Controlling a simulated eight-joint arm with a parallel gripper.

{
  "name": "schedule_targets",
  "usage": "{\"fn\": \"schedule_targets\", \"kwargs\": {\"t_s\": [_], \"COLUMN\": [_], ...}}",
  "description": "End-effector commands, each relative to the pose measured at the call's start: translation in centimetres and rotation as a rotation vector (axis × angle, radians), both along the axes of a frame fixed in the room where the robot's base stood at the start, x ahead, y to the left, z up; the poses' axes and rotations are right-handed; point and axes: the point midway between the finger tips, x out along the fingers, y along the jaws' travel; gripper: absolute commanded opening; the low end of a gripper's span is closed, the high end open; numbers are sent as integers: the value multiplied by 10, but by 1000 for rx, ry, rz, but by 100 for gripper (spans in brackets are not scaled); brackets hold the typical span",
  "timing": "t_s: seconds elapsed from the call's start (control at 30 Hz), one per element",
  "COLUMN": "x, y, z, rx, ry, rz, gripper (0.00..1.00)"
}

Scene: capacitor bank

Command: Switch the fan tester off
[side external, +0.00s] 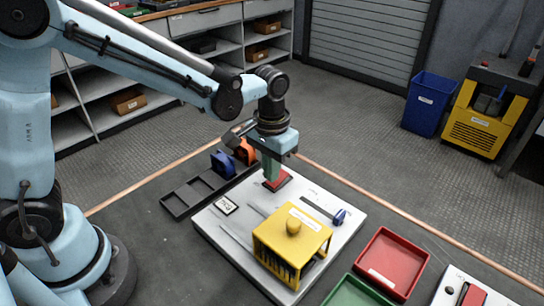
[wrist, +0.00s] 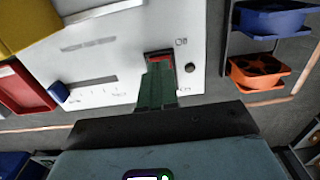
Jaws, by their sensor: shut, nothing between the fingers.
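The fan tester is a white panel (side external: 215,222) on the bench, also seen in the wrist view (wrist: 205,40). It carries a yellow slotted cover (side external: 292,243), a small display (side external: 227,205) and a slot with a blue knob (side external: 339,217). A red rocker switch (side external: 284,183) in a dark frame sits near its far edge; it also shows in the wrist view (wrist: 158,55). My gripper (side external: 270,180) is shut and empty, pointing down with its green fingertips (wrist: 159,68) at the switch. The fingers partly hide it, so I cannot tell contact or which side is pressed.
A dark tray (side external: 178,205) holds a blue fan (side external: 222,164) and an orange fan (side external: 244,153) beside the tester. A red bin (side external: 391,262) and a green bin (side external: 352,293) stand at the near right. A second white unit (side external: 452,285) with a red part is at the corner.

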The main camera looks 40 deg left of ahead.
Motion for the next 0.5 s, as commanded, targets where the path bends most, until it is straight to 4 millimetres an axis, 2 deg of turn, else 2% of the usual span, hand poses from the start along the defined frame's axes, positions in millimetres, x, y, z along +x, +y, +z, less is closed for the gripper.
{"fn": "schedule_targets", "kwargs": {"t_s": [0.5], "x": [-1], "y": [0], "z": [38], "rx": [0], "ry": [1], "rz": [0], "gripper": [0]}}
